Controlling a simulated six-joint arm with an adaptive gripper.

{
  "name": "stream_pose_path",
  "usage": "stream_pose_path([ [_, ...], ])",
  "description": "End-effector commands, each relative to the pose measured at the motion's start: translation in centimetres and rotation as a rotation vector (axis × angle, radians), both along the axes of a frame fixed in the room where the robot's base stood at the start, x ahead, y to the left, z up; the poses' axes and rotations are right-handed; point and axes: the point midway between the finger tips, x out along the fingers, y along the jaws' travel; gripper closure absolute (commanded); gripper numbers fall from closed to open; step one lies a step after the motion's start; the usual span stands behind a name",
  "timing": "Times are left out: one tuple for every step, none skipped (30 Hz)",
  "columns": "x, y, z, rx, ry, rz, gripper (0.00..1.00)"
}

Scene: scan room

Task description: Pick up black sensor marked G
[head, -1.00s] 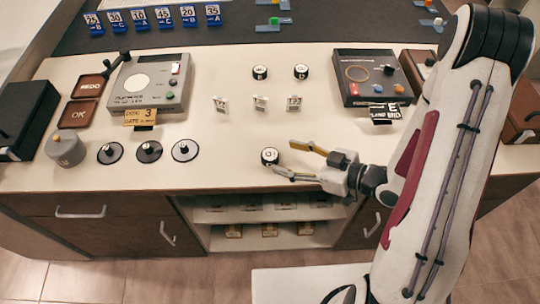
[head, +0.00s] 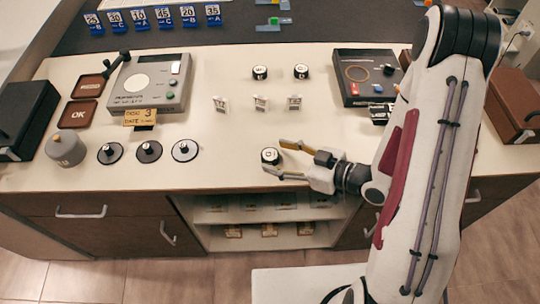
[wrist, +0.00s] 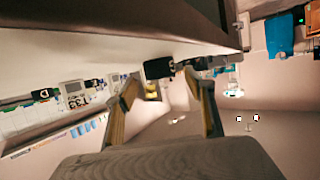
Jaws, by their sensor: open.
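A small black sensor (head: 270,156) with a white lettered top stands near the counter's front edge in the head view. Its letter is too small to read surely. My gripper (head: 277,156) is open, with one finger behind the sensor and the other in front of it; I cannot tell whether either touches. In the wrist view, a black block that looks like this sensor (wrist: 158,68) shows between the tips of my open gripper (wrist: 164,76). Two similar black sensors stand farther back, one on the left (head: 259,72) and one on the right (head: 301,71).
Small white tagged stands (head: 261,103) are in a row behind the sensor. A grey device (head: 150,85) is back left and a dark device (head: 362,78) back right. The counter around the sensor is clear.

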Motion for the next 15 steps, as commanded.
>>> stream_pose_path([
  [0.2, 0.4, -0.2, 0.0, 0.001, 0.002, 0.46],
  [0.2, 0.7, -0.3, 0.0, 0.0, 0.002, 0.46],
  [0.4, 1.0, -0.5, 0.0, 0.0, 0.003, 0.46],
  [0.5, 1.2, -0.6, 0.0, 0.0, 0.002, 0.46],
  [0.6, 1.4, -0.7, -0.001, -0.001, 0.003, 0.46],
  [0.8, 1.6, -0.8, -0.001, -0.001, 0.003, 0.46],
  [0.9, 1.8, -0.9, -0.001, -0.001, 0.003, 0.46],
  [1.1, 2.0, -1.0, -0.002, -0.001, 0.002, 0.46],
  [1.2, 2.2, -1.1, -0.001, 0.0, 0.001, 0.46],
  [1.3, 2.3, -1.1, -0.001, 0.0, 0.003, 0.46],
  [1.3, 2.4, -1.2, -0.001, 0.0, 0.003, 0.46],
  [1.4, 2.5, -1.2, -0.002, -0.001, 0.002, 0.46],
  [1.5, 2.6, -1.2, -0.002, -0.001, 0.001, 0.46],
  [1.6, 2.6, -1.3, -0.001, -0.002, 0.001, 0.46],
  [1.6, 2.7, -1.3, -0.001, -0.001, -0.001, 0.46],
])
